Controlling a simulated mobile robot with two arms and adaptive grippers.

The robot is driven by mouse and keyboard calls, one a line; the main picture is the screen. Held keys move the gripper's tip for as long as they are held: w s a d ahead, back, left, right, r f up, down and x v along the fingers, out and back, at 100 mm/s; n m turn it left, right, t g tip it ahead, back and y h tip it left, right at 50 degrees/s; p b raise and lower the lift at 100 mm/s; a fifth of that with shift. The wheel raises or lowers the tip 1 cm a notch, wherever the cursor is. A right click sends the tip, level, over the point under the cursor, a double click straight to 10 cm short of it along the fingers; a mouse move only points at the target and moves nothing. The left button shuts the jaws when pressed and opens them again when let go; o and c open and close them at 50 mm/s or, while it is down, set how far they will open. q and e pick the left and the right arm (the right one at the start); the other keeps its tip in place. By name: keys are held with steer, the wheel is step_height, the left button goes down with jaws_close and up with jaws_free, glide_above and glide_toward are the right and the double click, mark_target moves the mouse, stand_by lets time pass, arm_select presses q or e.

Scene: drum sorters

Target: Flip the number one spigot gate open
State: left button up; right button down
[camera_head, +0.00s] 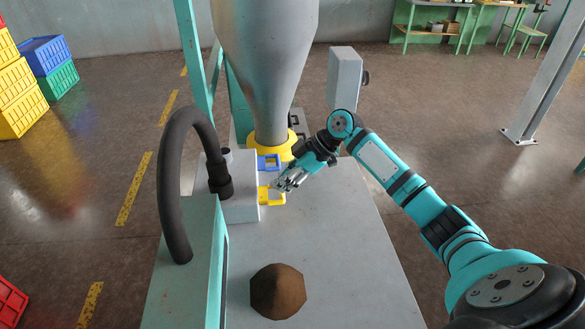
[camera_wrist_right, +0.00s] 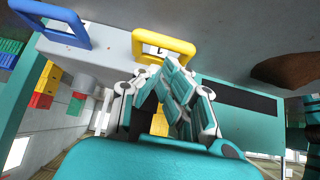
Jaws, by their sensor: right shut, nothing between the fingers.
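A yellow looped spigot gate (camera_head: 279,203) sticks out from the right face of the light grey box, with a small dark mark, likely a 1, visible inside its frame in the right wrist view (camera_wrist_right: 181,45). A similar blue gate (camera_head: 275,157) sits just behind it; it also shows at the upper left of the wrist view (camera_wrist_right: 73,37). My right gripper (camera_head: 282,186) is shut and empty, its fingertips close beside the yellow gate's right side. I cannot tell whether they touch it. My left gripper is not in view.
The grey box (camera_head: 240,205) stands on a grey table (camera_head: 330,270). A large grey hopper (camera_head: 265,60) with a yellow base ring rises behind. A thick black hose (camera_head: 168,180) arches at left. A brown faceted lump (camera_head: 278,292) lies at the front. The table's right side is clear.

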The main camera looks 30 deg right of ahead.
steer(key=x, duration=0.2)
steer(key=shift+a+f, duration=0.2)
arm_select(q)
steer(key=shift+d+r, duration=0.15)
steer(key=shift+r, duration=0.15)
arm_select(e)
steer(key=shift+w+f, duration=0.1)
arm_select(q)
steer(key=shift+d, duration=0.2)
arm_select(e)
steer(key=s+d, duration=0.1)
steer(key=d, duration=0.2)
steer(key=s+d, duration=0.1)
steer(key=d, duration=0.1)
steer(key=shift+s, duration=0.3)
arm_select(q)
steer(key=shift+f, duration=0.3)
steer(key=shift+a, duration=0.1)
